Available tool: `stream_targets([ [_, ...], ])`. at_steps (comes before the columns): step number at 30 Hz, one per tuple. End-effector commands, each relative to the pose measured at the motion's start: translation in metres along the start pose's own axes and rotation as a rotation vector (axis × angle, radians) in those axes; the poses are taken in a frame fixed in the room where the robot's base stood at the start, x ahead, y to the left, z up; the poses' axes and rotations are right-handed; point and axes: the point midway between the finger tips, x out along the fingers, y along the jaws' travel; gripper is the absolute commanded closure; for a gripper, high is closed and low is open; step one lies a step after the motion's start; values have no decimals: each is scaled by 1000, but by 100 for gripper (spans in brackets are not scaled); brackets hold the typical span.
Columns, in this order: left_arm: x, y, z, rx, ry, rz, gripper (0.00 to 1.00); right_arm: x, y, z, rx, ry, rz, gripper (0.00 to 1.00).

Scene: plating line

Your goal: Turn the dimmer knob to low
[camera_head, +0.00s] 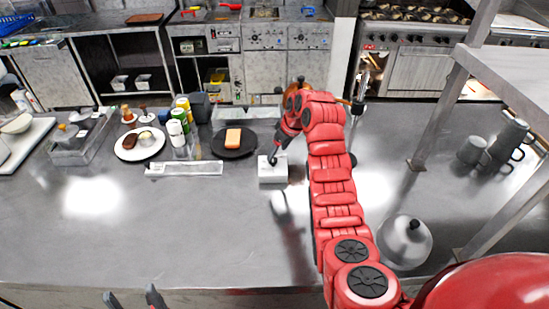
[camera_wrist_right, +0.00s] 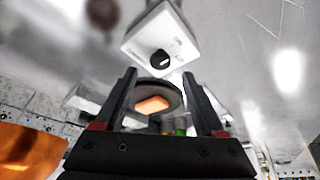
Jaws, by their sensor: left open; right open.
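The dimmer is a white box (camera_head: 272,171) on the steel counter, left of my right arm in the head view. In the right wrist view its black round knob (camera_wrist_right: 160,59) shows on the white face, with small marks beside it too blurred to read. My right gripper (camera_head: 275,157) is at the box in the head view. In the right wrist view its fingers are spread (camera_wrist_right: 159,74), with the knob just beyond and between the tips. Contact cannot be told. My left gripper (camera_head: 133,297) is open and empty at the bottom edge, far from the box.
A black plate (camera_head: 220,153) with an orange piece of food lies left of the box. A white plate (camera_head: 124,154), bottles (camera_head: 176,133) and a flat strip (camera_head: 184,169) are further left. A metal dome (camera_head: 404,243) stands right of my arm. The front counter is clear.

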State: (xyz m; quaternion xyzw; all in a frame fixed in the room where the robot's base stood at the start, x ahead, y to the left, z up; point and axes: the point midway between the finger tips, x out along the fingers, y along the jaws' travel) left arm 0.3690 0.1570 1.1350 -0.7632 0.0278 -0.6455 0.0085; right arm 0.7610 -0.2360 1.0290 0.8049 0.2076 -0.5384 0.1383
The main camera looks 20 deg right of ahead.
Motion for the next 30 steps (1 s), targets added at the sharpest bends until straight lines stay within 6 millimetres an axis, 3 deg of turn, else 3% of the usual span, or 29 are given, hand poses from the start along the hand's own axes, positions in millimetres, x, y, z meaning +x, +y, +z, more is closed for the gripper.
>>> stream_targets([
  [2, 11, 0, -2, 0, -1, 0, 30, 13, -2, 0, 0, -7, -6, 28],
  [9, 17, -1, -3, 0, -1, 0, 30, 39, 0, -1, 1, 0, -1, 28],
  [21, 17, -1, -3, 0, -1, 0, 30, 48, 0, 0, 0, 0, 1, 28],
  [23, 17, -1, -3, 0, -1, 0, 30, 48, 0, 0, 0, 0, 0, 35],
  [30, 17, -1, -3, 0, -1, 0, 30, 48, 0, 0, 0, 0, 0, 78],
])
